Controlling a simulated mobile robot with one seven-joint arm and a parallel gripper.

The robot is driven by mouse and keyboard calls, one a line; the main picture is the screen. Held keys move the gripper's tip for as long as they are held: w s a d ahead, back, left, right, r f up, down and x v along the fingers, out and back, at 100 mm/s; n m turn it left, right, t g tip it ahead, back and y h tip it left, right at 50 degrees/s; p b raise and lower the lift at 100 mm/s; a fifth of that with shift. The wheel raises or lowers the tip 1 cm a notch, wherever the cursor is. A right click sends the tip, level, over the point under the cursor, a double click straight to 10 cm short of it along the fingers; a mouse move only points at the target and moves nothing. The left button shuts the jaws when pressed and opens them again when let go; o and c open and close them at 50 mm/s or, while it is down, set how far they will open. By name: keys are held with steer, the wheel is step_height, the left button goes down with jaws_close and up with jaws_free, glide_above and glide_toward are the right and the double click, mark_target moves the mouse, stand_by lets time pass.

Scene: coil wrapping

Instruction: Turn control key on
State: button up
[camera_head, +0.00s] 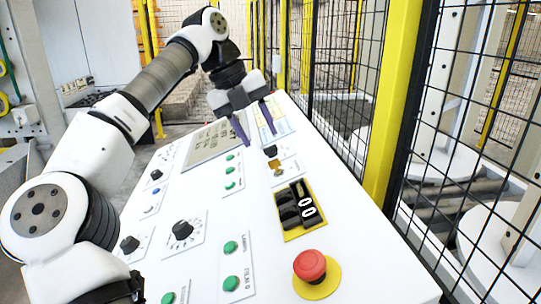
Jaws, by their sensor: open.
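My gripper (258,138) hangs over the far part of the white control panel (262,222). Its two dark purple fingers are apart with nothing between them. A small gold-coloured piece (276,167), which looks like the control key, sits on a light plate just nearer to me than the gripper. A black knob (270,151) is right beside it, close below the fingertips. The fingers appear above the panel, but I cannot tell how high. The key's turn position is too small to read.
A red emergency button (310,266) and a yellow plate with black switches (298,209) stand nearer on the panel. Green buttons (231,247) and a black dial (183,230) lie left. A yellow post (392,100) and black mesh fence (465,150) border the right side.

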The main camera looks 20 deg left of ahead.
mark_target(275, 167)
steer(key=p+x, duration=0.1)
steer(key=x, duration=0.6)
steer(key=shift+d, duration=0.1)
jaws_close()
